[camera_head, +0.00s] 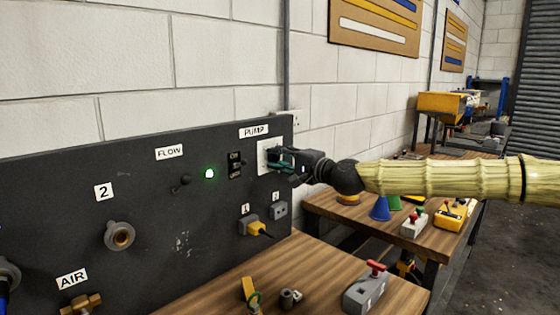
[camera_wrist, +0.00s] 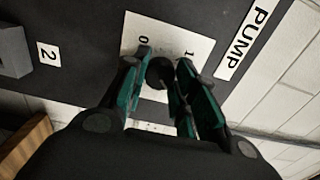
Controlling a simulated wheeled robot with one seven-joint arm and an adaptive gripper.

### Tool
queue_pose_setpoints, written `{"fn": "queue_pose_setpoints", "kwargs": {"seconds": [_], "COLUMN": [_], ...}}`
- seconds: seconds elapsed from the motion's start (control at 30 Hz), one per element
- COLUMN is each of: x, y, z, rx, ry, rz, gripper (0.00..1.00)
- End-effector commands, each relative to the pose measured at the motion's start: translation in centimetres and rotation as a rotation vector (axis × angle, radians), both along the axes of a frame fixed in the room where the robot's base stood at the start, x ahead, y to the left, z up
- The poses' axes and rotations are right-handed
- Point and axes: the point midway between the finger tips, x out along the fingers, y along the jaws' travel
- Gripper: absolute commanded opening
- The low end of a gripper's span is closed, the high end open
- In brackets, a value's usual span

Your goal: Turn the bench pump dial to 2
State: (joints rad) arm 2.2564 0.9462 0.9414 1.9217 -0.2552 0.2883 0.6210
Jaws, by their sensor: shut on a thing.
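The bench pump dial is a dark round knob (camera_wrist: 158,74) on a white plate (camera_wrist: 183,38) under the PUMP label (camera_wrist: 248,40). The plate also shows in the head view (camera_head: 263,149), at the right end of the black panel. My gripper (camera_wrist: 164,60) has its green-lined fingers on both sides of the knob and is shut on it. The plate marks 0 and 1 show beyond the fingertips. The knob's pointer and any mark 2 on the plate are hidden. In the head view my gripper (camera_head: 275,158) covers the knob.
Left of the dial are a black switch (camera_head: 235,165), a lit green lamp (camera_head: 209,174) and the FLOW lever (camera_head: 181,184). Below are a yellow plug (camera_head: 256,227) and a grey socket (camera_head: 278,210). A grey box with a red handle (camera_head: 367,286) stands on the bench.

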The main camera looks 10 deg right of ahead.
Motion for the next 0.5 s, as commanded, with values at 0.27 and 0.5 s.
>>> {"fn": "queue_pose_setpoints", "kwargs": {"seconds": [0.27,0.5], "x": [0.07,0.04], "y": [-0.14,-0.07], "z": [0.05,0.03], "rx": [0.001,0.000], "ry": [-0.001,-0.001], "rz": [-0.003,-0.001], "gripper": [0.30,0.51]}}
